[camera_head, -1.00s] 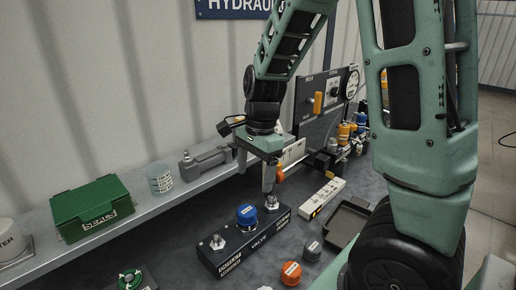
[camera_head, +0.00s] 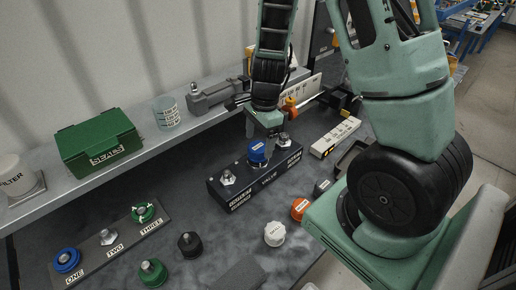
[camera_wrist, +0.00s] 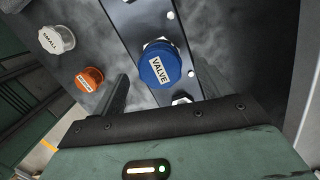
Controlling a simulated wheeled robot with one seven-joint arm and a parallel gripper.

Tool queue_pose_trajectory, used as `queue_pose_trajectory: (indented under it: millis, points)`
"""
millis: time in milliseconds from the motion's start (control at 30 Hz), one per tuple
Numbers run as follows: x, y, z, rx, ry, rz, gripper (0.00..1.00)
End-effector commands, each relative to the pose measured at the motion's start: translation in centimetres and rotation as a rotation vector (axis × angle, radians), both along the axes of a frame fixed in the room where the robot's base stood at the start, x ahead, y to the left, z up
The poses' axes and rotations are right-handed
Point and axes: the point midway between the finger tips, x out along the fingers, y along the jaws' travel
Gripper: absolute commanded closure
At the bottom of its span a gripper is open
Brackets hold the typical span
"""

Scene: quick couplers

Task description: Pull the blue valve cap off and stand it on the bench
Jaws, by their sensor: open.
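The blue valve cap (camera_head: 257,151) sits on the middle post of the black valve block (camera_head: 243,188) on the dark bench. Bare silver fittings stand on the block on either side of it. In the wrist view the blue cap (camera_wrist: 160,66), labelled VALVE, lies ahead of my gripper (camera_wrist: 163,88), roughly between its two spread fingers. My gripper is open and empty. In the head view my gripper (camera_head: 262,128) hangs just above and behind the cap, and its fingertips are hard to make out. I cannot tell whether a finger touches the cap.
An orange cap (camera_head: 300,208), a white cap (camera_head: 275,233) and dark caps stand in front of the block. A plate (camera_head: 110,243) marked ONE, TWO, THREE lies at left. A green box (camera_head: 97,143) is on the shelf.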

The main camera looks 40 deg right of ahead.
Motion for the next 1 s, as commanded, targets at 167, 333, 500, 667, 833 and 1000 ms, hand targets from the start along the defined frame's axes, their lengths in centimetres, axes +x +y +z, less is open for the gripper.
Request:
queue_pose_trajectory:
  millis: [167,333,500,667,833,1000]
  points:
    - [0.0,0.3,-2.2,0.000,0.002,0.000,0.23]
    - [0.1,0.3,-2.8,0.000,0.000,-0.001,0.23]
    - [0.1,0.4,-2.9,0.000,0.000,0.000,0.23]
    - [0.1,0.4,-2.8,0.000,0.000,0.000,0.42]
    - [0.1,0.4,-2.8,0.000,0.000,0.000,0.74]
    - [0.1,0.4,-2.8,0.000,0.000,0.000,0.76]
